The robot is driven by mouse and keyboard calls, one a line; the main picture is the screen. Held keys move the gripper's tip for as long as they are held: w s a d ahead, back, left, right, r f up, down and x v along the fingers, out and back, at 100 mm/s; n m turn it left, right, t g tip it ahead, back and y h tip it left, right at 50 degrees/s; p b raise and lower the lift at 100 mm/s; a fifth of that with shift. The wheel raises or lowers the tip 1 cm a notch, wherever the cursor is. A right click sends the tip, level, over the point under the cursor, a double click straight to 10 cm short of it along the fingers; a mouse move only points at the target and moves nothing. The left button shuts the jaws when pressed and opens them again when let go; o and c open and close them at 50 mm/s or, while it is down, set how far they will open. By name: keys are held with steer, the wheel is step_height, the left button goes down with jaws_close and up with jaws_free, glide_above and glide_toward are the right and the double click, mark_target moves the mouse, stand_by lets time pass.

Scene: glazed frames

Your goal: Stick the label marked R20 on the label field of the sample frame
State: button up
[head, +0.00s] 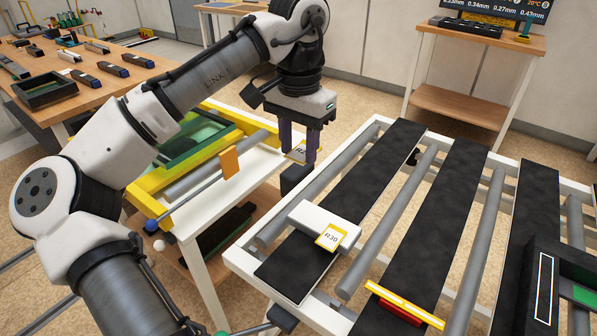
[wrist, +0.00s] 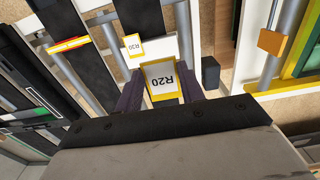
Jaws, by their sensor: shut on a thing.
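My gripper (head: 299,155) is shut on the R20 label (wrist: 163,80), a white label with a yellow edge. The fingers (wrist: 162,92) flank it in the wrist view, where its print shows upside down. In the head view the label is partly hidden between the fingers. A black frame, seemingly the sample frame (head: 520,285), lies at the right on the rack, cut off by the picture edge. Its white-outlined rectangle (head: 544,287), likely the label field, looks blank. The frame also shows at the left of the wrist view (wrist: 25,85), well away from my gripper.
A white block (head: 310,218) bearing an R30 label (head: 331,237) sits on the roller rack (head: 245,262). A red-yellow bar (head: 405,305) is nearer the front. A dark block (head: 296,180) is below my gripper. A yellow-edged green glazed frame (head: 190,140) lies left.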

mark_target(299, 155)
step_height(299, 155, up, 2)
steer(key=shift+r+p, duration=0.1)
steer(key=shift+p, duration=0.2)
steer(key=shift+r+p, duration=1.65)
steer(key=shift+p, duration=0.45)
steer(key=shift+f, duration=0.1)
